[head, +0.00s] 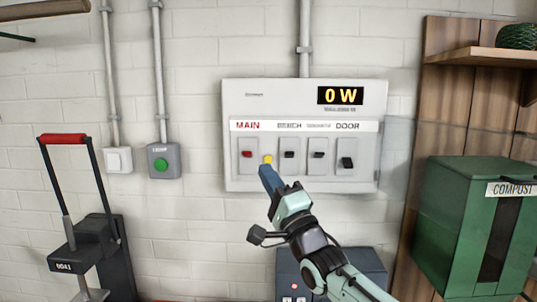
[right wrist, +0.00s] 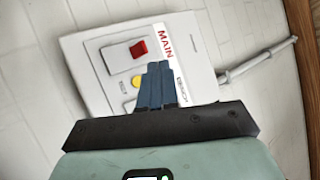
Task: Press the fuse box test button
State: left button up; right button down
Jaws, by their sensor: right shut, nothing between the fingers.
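The fuse box (head: 236,100) is a light grey panel on the wall with a "0 W" display and a row of switches. The red MAIN switch (head: 247,154) is at the left of the row; it also shows in the right wrist view (right wrist: 138,49). The small round yellow button (head: 267,159) sits just right of and below it. My left gripper is not in view.
A green round button on a grey wall box (head: 161,160) and a white switch (head: 119,160) are left of the fuse box. A green compost bin (head: 460,215) and wooden shelf (head: 510,57) stand at the right. A red-handled tool (head: 62,139) is at the left.

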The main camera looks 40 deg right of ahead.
aim_at(268, 159)
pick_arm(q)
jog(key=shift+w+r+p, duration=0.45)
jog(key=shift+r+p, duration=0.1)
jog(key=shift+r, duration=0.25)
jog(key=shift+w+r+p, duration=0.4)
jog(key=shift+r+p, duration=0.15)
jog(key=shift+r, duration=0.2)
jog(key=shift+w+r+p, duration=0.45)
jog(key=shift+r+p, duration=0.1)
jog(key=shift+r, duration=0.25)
pick_arm(e)
jog(key=w+d, duration=0.4)
jog(key=shift+w, duration=0.4)
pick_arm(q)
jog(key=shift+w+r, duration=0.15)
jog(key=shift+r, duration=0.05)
pick_arm(e)
jog(key=shift+w+d, duration=0.25)
jog(key=shift+w, duration=0.15)
jog(key=shift+s, duration=0.1)
